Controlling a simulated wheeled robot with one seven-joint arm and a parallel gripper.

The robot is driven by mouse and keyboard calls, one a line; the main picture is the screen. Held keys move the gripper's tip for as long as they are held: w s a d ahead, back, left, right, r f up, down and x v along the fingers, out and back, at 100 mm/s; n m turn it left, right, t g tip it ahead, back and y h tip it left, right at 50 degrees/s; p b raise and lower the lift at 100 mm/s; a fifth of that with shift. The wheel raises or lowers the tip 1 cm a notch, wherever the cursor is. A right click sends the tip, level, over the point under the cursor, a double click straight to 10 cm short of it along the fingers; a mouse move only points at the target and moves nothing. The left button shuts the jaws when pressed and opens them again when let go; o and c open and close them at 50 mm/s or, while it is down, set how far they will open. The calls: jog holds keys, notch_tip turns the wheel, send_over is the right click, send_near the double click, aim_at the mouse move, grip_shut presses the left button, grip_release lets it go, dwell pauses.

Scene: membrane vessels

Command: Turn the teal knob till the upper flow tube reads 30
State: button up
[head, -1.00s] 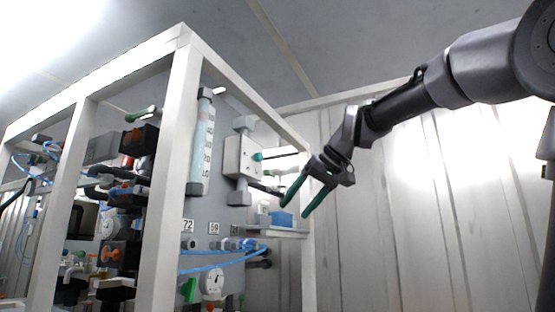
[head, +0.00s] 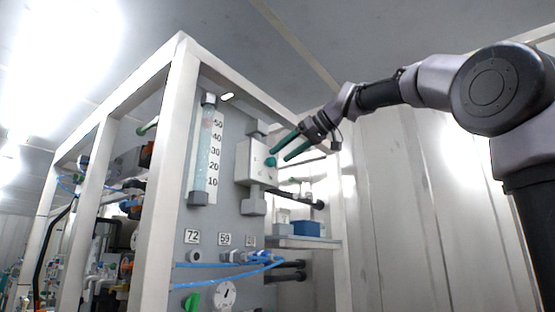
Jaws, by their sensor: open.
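The teal knob (head: 270,162) sits on the front of a pale box (head: 250,168) on the grey panel. The upper flow tube (head: 205,150) is a clear upright tube to the left of the box, with a scale marked 10 to 50. I cannot make out its float level. My gripper (head: 280,147) is open and empty, its two teal fingers pointing left toward the knob. The fingertips appear very near the knob, the upper one just above it and the lower one to its right. I cannot tell whether they touch it.
A white frame post (head: 173,180) stands left of the tube, and a frame beam slopes above the panel. A shelf (head: 300,243) with a blue box (head: 306,229) is below my gripper. Blue hoses (head: 225,265), a round gauge (head: 225,294) and a green handle (head: 192,301) are lower down.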

aim_at(275, 160)
jog(key=shift+x, duration=1.65)
grip_shut()
jog(key=shift+m, duration=0.3)
jog(key=shift+w+m+g+y, duration=0.1)
jog(key=shift+m+g+y, duration=0.45)
jog(key=shift+m, duration=0.35)
jog(key=shift+d+f+m+g+y, duration=0.15)
jog(key=shift+m+g+y, duration=0.45)
jog(key=shift+m, duration=0.6)
jog(key=shift+w, duration=0.1)
